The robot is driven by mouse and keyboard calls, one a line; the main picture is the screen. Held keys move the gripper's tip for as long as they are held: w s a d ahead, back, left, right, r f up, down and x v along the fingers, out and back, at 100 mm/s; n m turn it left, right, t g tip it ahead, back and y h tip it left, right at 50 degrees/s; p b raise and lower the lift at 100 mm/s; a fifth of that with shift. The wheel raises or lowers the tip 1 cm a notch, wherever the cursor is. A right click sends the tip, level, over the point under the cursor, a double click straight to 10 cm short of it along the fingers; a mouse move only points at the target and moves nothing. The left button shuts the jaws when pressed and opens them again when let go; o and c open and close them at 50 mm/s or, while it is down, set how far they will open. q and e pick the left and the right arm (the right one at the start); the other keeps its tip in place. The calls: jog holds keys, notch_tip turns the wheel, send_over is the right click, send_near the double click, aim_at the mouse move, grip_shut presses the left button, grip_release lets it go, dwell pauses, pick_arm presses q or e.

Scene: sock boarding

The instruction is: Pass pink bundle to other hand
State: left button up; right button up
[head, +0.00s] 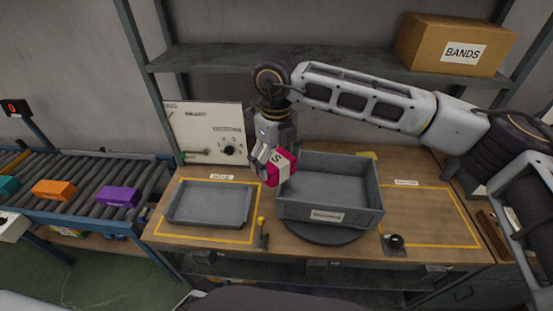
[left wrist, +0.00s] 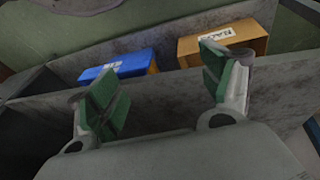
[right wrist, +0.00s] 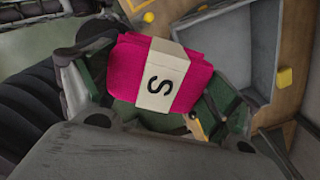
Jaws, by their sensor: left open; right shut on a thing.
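The pink bundle (head: 280,167) has a cream band marked S. It also fills the middle of the right wrist view (right wrist: 160,75). My right gripper (head: 268,158) is shut on it and holds it above the bench, between the shallow tray and the grey bin. My left gripper shows only in the left wrist view (left wrist: 165,85). Its green-padded fingers are wide apart with nothing between them.
A shallow grey tray (head: 211,221) lies in a yellow outline on the bench. A deep grey bin (head: 331,212) stands on a round turntable (head: 324,236). The conveyor (head: 90,211) at left carries teal, orange and purple bundles. A blue box (left wrist: 116,66) and a cardboard box (left wrist: 224,42) lie beyond my left gripper.

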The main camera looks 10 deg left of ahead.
pick_arm(q)
jog(key=s+a+f+m+g+y, duration=0.1)
jog(key=s+a+f, duration=0.1)
jog(key=s+f, duration=0.5)
jog(key=s+a+f+m+y, duration=0.1)
jog(key=s+f, duration=0.7)
jog(key=s, duration=0.9)
jog(key=shift+a+f+m+g, duration=0.3)
jog(key=shift+a+m+g, duration=0.1)
jog(key=shift+a, duration=0.5)
